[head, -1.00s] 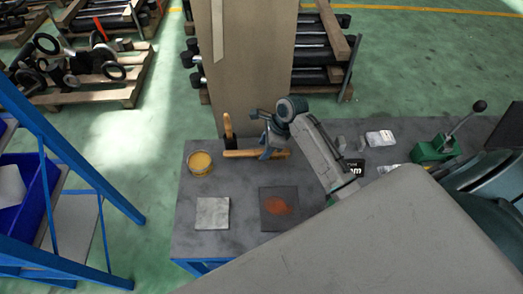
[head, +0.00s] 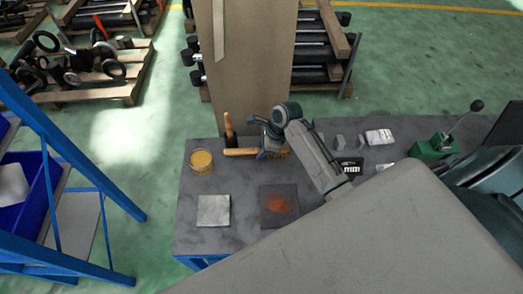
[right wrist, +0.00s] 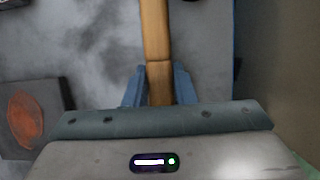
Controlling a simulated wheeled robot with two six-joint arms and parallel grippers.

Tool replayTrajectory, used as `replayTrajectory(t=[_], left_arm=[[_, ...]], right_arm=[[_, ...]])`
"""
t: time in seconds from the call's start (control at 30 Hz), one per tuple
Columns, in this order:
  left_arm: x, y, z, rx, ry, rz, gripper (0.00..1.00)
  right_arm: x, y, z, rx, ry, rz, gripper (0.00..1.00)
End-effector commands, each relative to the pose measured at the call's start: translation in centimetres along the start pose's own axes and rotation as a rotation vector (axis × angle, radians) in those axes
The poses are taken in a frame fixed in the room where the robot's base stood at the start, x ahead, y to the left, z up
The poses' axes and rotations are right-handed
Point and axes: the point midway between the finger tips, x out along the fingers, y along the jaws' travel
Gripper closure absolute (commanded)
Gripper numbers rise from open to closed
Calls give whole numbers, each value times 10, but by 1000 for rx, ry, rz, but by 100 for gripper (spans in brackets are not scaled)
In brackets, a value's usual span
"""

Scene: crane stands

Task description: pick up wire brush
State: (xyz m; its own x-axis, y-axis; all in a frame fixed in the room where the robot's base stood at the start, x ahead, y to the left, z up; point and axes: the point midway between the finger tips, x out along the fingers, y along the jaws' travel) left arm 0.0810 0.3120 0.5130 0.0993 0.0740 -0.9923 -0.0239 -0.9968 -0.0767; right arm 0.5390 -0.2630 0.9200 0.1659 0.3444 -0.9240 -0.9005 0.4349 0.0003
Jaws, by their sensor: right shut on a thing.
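The wire brush's long wooden handle (head: 240,152) lies crosswise near the far edge of the grey bench in the head view. My right gripper (head: 270,151) is at the handle's right part and is shut on it. In the right wrist view the wooden handle (right wrist: 156,45) runs between the two blue fingers (right wrist: 160,88), which close on it from both sides. Its bristles cannot be made out. My left gripper is not in view.
Another wooden-handled tool with a black lower part (head: 229,130) is just behind the handle. A yellow tin (head: 201,161), a light plate (head: 213,210) and a dark plate with an orange patch (head: 279,206) are nearby. A green clamp-like device (head: 433,146) stands right.

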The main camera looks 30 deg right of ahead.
Motion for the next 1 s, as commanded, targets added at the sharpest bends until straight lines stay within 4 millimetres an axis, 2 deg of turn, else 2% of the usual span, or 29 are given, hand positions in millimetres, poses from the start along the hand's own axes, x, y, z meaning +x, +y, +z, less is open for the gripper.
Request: replayTrajectory(t=[0.17,0.37,0.87,0.9,0.93,1.0], left_arm=[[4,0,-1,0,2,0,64],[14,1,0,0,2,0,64],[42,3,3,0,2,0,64],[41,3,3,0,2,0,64],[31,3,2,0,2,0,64],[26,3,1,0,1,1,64]], right_arm=[[-8,-1,4,-2,-1,-3,100],[-34,-2,15,-3,-2,-5,100],[-139,-1,58,-3,-2,-6,100],[-146,-1,61,-3,-1,-5,100],[-154,0,64,-1,0,-2,100],[-161,0,66,0,0,-1,100]])
